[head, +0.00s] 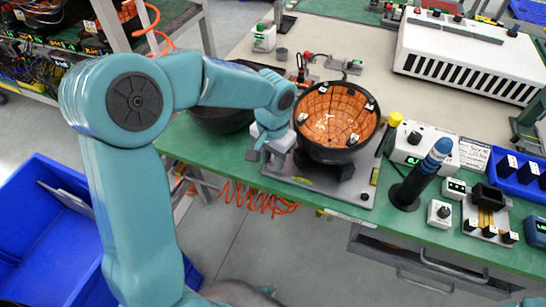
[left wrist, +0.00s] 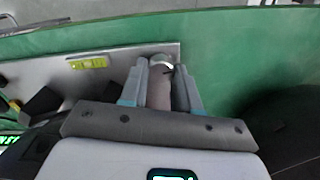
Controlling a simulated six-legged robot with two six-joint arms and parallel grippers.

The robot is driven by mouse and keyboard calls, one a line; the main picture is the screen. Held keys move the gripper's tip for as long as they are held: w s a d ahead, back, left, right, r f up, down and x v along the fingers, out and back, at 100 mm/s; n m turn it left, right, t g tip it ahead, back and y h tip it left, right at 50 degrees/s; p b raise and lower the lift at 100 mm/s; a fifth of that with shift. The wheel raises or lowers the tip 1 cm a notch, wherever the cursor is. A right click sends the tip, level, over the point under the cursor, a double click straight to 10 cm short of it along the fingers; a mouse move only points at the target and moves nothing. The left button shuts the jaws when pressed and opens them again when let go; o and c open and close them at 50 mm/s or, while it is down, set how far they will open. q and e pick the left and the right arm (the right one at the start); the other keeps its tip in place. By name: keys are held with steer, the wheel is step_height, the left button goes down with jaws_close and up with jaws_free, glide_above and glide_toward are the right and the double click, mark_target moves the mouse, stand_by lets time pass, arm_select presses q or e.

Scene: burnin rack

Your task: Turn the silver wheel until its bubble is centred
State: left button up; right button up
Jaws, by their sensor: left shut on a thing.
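My left gripper (head: 265,152) reaches down at the left front corner of a silver plate (head: 345,190) under a dark bowl with an orange inside (head: 338,115). In the left wrist view the two fingers of my left gripper (left wrist: 161,82) are shut on the silver wheel (left wrist: 160,86), a short upright cylinder between them. The wheel is hidden by the gripper in the head view. A yellow-green bubble vial (left wrist: 87,62) lies on the plate beside the gripper; it also shows in the head view (head: 302,180). The bubble is too small to tell. My right gripper is out of view.
The green bench edge (head: 430,236) runs close in front of the plate. A black stand with a blue-topped tool (head: 425,172) and small boxes stand to the right. A long white unit (head: 470,60) is at the back. A blue bin (head: 45,235) is on the floor at left.

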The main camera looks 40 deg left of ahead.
mark_target(272, 163)
arm_select(q)
steer(key=o, duration=1.1)
steer(key=shift+c, duration=0.2)
steer(key=shift+r, duration=0.1)
step_height(272, 163, up, 16)
steer(key=p, duration=0.2)
steer(key=shift+s+r, duration=0.1)
